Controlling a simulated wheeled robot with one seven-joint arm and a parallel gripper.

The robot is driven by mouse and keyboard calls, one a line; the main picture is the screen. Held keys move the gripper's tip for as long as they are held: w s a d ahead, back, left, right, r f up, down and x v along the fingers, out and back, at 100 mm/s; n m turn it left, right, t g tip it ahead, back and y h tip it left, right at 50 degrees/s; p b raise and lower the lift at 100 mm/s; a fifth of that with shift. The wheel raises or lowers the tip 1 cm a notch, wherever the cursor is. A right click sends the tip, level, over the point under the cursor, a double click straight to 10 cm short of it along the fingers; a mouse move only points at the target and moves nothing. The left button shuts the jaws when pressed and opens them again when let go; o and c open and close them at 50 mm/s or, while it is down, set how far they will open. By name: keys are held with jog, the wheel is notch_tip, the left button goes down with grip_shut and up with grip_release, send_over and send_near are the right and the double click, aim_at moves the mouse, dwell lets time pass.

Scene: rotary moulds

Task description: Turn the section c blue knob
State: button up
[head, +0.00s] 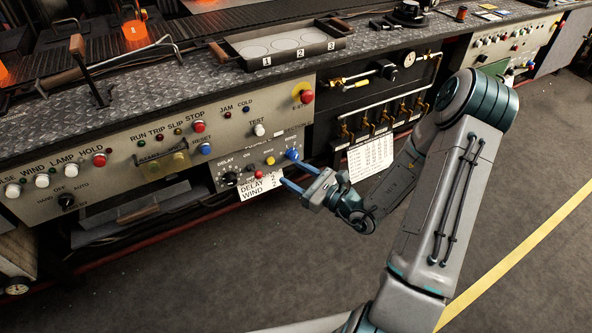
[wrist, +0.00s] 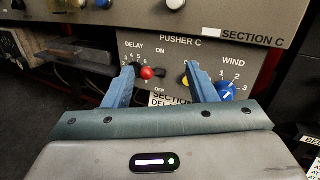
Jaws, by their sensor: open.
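The blue knob (wrist: 227,92) is on the right of the Pusher C panel, under the word WIND, with the numbers 1, 2 and 3 around it. It bears a white mark; I cannot tell exactly which number it points to. My gripper (wrist: 160,68) is open and empty in front of the panel. The knob is just right of the right finger, outside the gap between the fingers. In the head view the blue knob (head: 291,154) shows close to the upper fingertip of my gripper (head: 289,170); I cannot tell whether they touch.
A red button (wrist: 147,72) and a black DELAY knob (head: 229,179) are left on the same panel, with a yellow button (head: 270,160) near the blue knob. A red emergency stop (head: 307,96) is above. Brass valves and pipes (head: 375,120) are to the right.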

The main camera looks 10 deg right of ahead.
aim_at(295, 158)
jog(key=w+d+f+m+t+h+b, duration=0.2)
jog(key=w+d+f+m+t+h, duration=0.15)
jog(key=d+f+m+h, duration=0.55)
jog(key=w+a+b, duration=0.1)
jog(key=w+a, duration=0.1)
jog(key=w, duration=0.2)
jog(key=w+a+n+y+b, duration=0.1)
jog(key=w+a, duration=0.1)
jog(key=w, duration=0.2)
jog(key=w+a+y+b, duration=0.1)
jog(key=w+a, duration=0.1)
jog(key=w, duration=0.2)
jog(key=shift+f, duration=0.2)
jog(key=shift+n, duration=0.3)
jog(key=c, duration=1)
